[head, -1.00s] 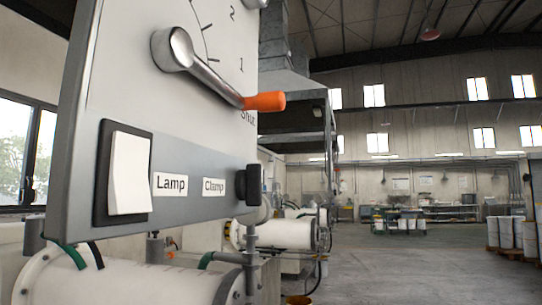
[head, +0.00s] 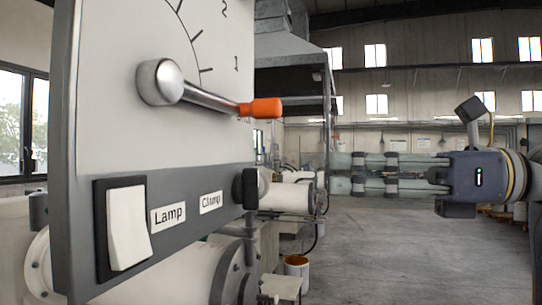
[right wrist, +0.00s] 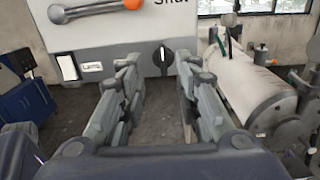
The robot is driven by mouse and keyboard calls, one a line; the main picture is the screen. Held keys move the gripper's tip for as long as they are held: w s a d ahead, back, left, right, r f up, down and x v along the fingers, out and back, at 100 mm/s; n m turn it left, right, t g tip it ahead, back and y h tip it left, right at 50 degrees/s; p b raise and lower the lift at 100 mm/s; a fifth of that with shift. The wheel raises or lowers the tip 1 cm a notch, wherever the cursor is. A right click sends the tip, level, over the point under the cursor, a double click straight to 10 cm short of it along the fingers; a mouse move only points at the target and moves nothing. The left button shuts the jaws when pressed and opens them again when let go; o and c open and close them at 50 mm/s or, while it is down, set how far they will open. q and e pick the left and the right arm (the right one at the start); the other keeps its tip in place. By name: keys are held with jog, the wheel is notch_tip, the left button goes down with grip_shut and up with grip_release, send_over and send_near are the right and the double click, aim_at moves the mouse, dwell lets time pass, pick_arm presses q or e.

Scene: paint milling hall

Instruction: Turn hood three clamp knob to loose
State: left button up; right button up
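The clamp knob (head: 250,188) is black and sits at the panel's lower right edge, beside the "Clamp" label (head: 210,202). It also shows in the right wrist view (right wrist: 162,55), face on, with a pale, roughly upright mark. My right gripper (head: 335,174) comes in from the right, fingers pointing left at the panel. In the right wrist view its fingers (right wrist: 158,72) are spread wide and empty, with the knob ahead between the tips and clearly apart from them. My left gripper is not in view.
A lever with an orange grip (head: 260,107) sticks out above the knob. A white lamp switch (head: 128,227) is on the panel's left. The floor at right is open.

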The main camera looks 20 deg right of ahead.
aim_at(258, 171)
jog(key=p+x, duration=0.4)
jog(key=x, duration=0.5)
jog(key=shift+w+a+r, duration=0.1)
jog(key=shift+w+a, duration=0.45)
jog(key=shift+a, duration=0.1)
grip_shut()
